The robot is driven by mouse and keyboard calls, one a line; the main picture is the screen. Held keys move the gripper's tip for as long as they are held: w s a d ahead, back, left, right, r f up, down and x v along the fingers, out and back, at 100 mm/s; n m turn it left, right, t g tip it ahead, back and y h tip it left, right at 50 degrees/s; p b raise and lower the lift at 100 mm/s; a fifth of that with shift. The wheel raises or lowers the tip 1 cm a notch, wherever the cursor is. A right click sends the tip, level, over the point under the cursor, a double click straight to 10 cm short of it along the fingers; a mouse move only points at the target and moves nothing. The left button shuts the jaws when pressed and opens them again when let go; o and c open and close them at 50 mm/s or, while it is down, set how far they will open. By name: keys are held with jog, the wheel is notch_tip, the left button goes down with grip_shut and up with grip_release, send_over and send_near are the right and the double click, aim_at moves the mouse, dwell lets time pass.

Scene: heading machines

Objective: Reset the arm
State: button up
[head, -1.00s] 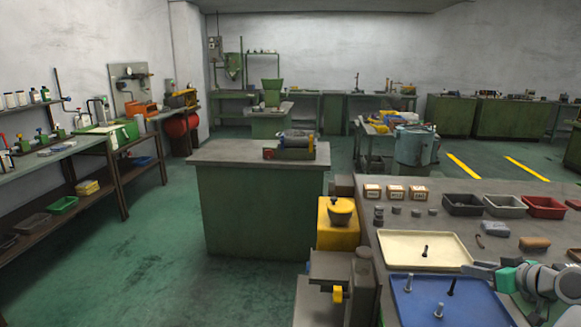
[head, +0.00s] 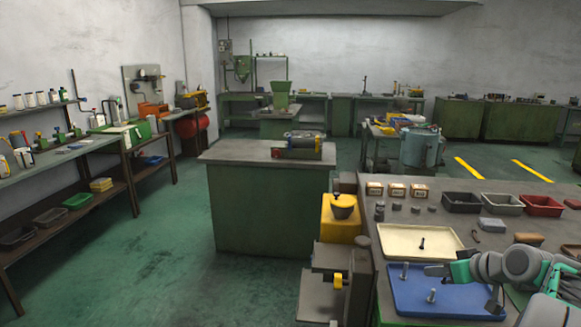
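My arm reaches in from the right edge, over the blue tray (head: 460,309) on the near bench. My gripper (head: 432,270), grey with a teal part behind it, points left above the tray's far part. Its fingers are small and seen from the side, so whether they are open or shut is unclear. Two grey bolts stand in the blue tray, one at its far left (head: 404,271) and one nearer the front (head: 432,296). A dark piece (head: 495,300) shows below the arm; I cannot tell what it is.
A cream tray (head: 395,247) with one dark bolt (head: 422,243) lies behind the blue tray. Black (head: 462,209), grey (head: 503,210) and red (head: 541,212) bins stand farther back. A yellow-topped machine (head: 341,222) borders the bench's left. Green floor is open at left.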

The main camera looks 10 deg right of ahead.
jog(key=shift+g, duration=0.7)
jog(key=a, duration=0.5)
jog(key=w+a, duration=0.1)
jog(key=a, duration=0.2)
jog(key=shift+a, duration=0.15)
jog(key=s+a+g, duration=0.2)
jog(key=s+a, duration=0.1)
jog(key=a, duration=0.8)
jog(key=s+a+f+g+h+p, duration=0.1)
jog(key=s+a+f+g, duration=0.2)
jog(key=s+a, duration=0.9)
jog(key=s+f, duration=0.2)
jog(key=s, duration=0.1)
jog(key=shift+a+m+h, duration=0.3)
jog(key=shift+a+m, duration=0.05)
jog(key=shift+m, duration=0.05)
jog(key=shift+s+f, duration=0.1)
